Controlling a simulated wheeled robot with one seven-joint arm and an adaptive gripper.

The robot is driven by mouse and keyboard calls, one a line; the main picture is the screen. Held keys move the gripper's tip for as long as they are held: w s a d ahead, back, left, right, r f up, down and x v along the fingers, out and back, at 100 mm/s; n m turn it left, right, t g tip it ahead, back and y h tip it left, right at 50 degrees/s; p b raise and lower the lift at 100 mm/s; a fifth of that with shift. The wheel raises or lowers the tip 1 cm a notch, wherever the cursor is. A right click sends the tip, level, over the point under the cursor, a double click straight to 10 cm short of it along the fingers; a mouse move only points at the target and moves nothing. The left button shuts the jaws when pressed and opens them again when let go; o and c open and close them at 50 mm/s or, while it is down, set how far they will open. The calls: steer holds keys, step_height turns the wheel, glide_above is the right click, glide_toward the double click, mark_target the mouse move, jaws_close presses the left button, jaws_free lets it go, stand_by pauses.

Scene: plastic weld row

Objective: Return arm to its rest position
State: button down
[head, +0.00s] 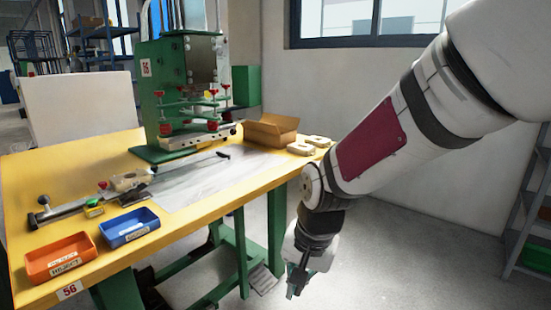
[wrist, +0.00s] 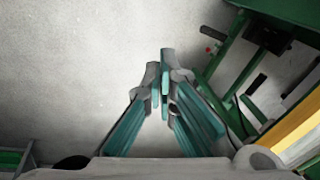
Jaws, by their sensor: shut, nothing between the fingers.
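My gripper (head: 297,284) hangs low in the head view, pointing down beside the right side of the yellow table (head: 205,208). It is apart from the table and over the bare floor. In the wrist view, my gripper (wrist: 160,75) has its two fingers together at the tips, with nothing between them. My arm comes in from the upper right of the head view and bends down at the elbow.
On the table are a green welding press (head: 178,90), a cardboard box (head: 271,130), an orange tray (head: 60,258) and a blue tray (head: 129,227). Green table legs (head: 277,230) stand left of my gripper. A shelf (head: 530,215) stands far right. Floor (head: 420,265) between is clear.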

steer(key=s+d+r+n+h, duration=0.1)
steer(key=s+d+r, duration=0.35)
steer(key=s, duration=0.25)
steer(key=s+d+r+n+h, duration=0.1)
steer(key=s+d+r, duration=0.3)
steer(key=s+d, duration=0.25)
steer(key=s+d+r+n+g, duration=0.1)
steer(key=s+d, duration=0.1)
steer(key=s, duration=0.5)
steer(key=s+d+r+n, duration=0.1)
steer(key=s+d, duration=0.1)
steer(key=s, duration=0.6)
step_height(320, 180, up, 29)
steer(key=t+p, duration=0.3)
steer(key=p, duration=2.5)
steer(key=shift+w, duration=0.4)
